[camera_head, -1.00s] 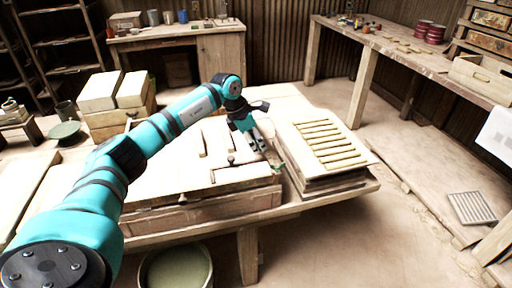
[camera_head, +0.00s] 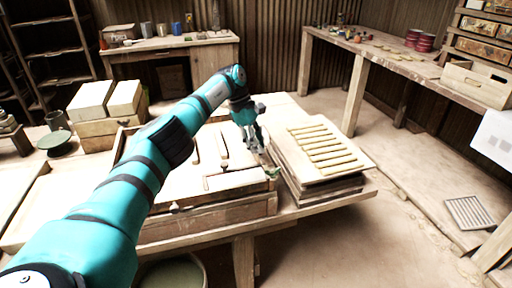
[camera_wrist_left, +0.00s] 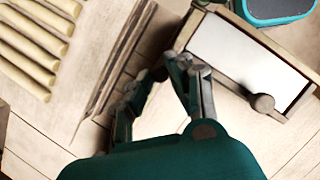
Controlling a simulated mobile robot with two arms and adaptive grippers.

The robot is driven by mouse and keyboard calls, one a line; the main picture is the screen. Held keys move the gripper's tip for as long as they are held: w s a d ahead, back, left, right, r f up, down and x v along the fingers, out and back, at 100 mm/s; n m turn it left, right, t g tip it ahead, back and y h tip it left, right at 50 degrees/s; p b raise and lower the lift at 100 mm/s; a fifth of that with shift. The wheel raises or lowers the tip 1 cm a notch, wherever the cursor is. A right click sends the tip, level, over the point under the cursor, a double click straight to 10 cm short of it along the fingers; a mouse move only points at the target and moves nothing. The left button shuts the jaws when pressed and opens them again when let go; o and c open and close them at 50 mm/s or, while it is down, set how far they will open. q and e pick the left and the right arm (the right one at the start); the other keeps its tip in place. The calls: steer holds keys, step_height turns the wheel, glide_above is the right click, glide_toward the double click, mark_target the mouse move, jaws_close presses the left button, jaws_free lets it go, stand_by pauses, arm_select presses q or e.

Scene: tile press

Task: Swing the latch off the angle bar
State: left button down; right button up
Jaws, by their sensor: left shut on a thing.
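My left gripper (camera_head: 260,149) reaches down at the right end of a pale wooden press bed (camera_head: 225,208), beside the stack of boards. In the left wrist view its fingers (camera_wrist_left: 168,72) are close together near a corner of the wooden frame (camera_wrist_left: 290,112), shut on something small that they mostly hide. This may be the latch, but I cannot see its shape. A pale L-shaped bar (camera_head: 236,178), likely the angle bar, lies on the bed, left of the gripper. A small greenish piece (camera_head: 273,172) shows just below the fingertips. My right gripper is out of view.
A stack of boards (camera_head: 318,188) topped with several pale strips (camera_head: 322,146) stands close to the gripper's right. A round wooden knob (camera_wrist_left: 262,103) sticks up by the frame. Pale blocks (camera_head: 91,100) stand at the back left.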

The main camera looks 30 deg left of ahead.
arm_select(q)
steer(key=shift+w+d, duration=0.1)
stand_by(0.3)
steer(key=c, duration=1.2)
jaws_free()
step_height(320, 180, up, 10)
